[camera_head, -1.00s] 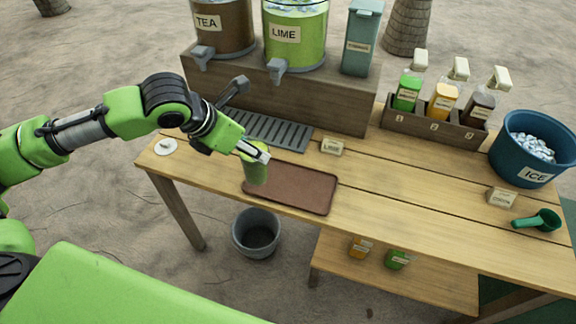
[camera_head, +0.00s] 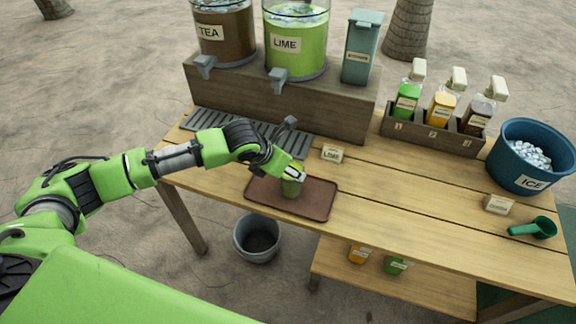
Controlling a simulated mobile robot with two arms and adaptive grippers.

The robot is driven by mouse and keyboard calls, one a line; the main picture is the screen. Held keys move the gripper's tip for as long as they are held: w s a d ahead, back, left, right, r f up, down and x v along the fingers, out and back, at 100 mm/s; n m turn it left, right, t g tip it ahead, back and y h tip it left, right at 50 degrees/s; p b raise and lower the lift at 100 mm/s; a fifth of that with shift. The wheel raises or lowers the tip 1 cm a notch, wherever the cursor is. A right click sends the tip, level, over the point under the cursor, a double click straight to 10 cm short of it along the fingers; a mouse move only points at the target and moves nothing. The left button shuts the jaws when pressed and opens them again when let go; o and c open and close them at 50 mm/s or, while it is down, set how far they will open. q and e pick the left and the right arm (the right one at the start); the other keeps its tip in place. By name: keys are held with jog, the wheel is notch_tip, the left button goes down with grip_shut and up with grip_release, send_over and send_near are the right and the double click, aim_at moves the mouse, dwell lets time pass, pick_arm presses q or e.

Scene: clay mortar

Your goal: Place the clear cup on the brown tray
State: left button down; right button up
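The clear cup (camera_head: 292,187) holds green liquid and is upright over the brown tray (camera_head: 318,207), in the tray's left-middle part. Its base looks at or very near the tray surface; I cannot tell whether it touches. My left gripper (camera_head: 294,173) is at the cup's upper part, with its fingers around it, and looks shut on it. The tray lies flat near the table's front edge. My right gripper is not in view.
A grey drip grate (camera_head: 210,122) lies behind, below the tea (camera_head: 225,35) and lime (camera_head: 296,45) dispensers. A small lime sign (camera_head: 332,154) stands behind the tray. The ice bucket (camera_head: 510,172) and green scoop (camera_head: 535,228) are at right. A bin (camera_head: 258,240) stands below.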

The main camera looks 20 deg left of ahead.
pick_arm(q)
jog(key=c, duration=1.1)
grip_release()
jog(key=shift+o, duration=0.2)
jog(key=shift+a, duration=0.1)
jog(key=v, duration=1.2)
jog(key=shift+b, duration=0.4)
